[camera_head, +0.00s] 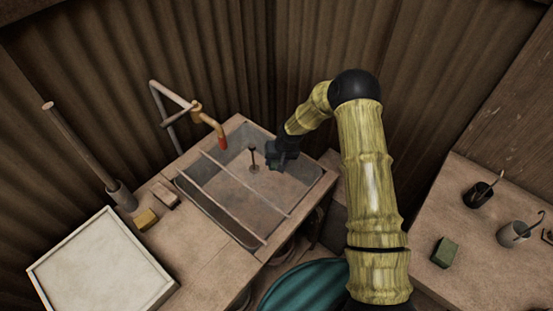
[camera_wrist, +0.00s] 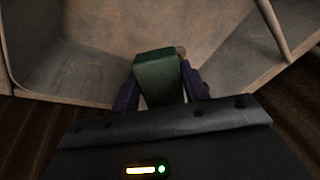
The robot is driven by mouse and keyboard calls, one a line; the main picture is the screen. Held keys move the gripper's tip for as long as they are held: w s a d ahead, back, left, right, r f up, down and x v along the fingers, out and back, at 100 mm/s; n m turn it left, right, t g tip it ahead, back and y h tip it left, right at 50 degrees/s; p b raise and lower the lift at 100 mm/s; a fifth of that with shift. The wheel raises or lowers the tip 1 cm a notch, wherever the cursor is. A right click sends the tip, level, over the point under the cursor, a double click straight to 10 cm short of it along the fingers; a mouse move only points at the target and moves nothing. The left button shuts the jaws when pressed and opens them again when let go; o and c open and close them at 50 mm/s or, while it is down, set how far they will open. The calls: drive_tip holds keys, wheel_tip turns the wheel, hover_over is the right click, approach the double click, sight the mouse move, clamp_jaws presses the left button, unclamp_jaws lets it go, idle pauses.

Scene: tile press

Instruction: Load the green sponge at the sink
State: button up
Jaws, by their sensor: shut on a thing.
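My gripper (camera_head: 283,153) is at the right rim of the sink (camera_head: 204,211), over the basin. In the wrist view my gripper (camera_wrist: 161,84) is shut on a dark green block, the green sponge (camera_wrist: 158,74), with a purple finger on either side. The sink's inside shows beyond the sponge. A tap with a red tip (camera_head: 222,142) hangs over the basin's back left. A short upright dark stem (camera_head: 253,158) stands in the basin.
Two thin bars (camera_head: 247,183) cross the sink. A yellow block (camera_head: 146,219), a pale block (camera_head: 165,194) and a white-rimmed tray (camera_head: 100,265) lie to its left. Another green block (camera_head: 444,252) and two cups (camera_head: 512,234) are on the right counter. A teal round thing (camera_head: 306,287) is below.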

sight(276, 161)
wheel_tip(276, 161, down, 13)
drive_tip(key=b, duration=0.9)
idle(0.9)
drive_tip(key=shift+r+p, duration=5.2)
drive_tip(key=shift+r, duration=3.2)
drive_tip(key=shift+r+p, duration=1.15)
drive_tip(key=shift+r, duration=0.85)
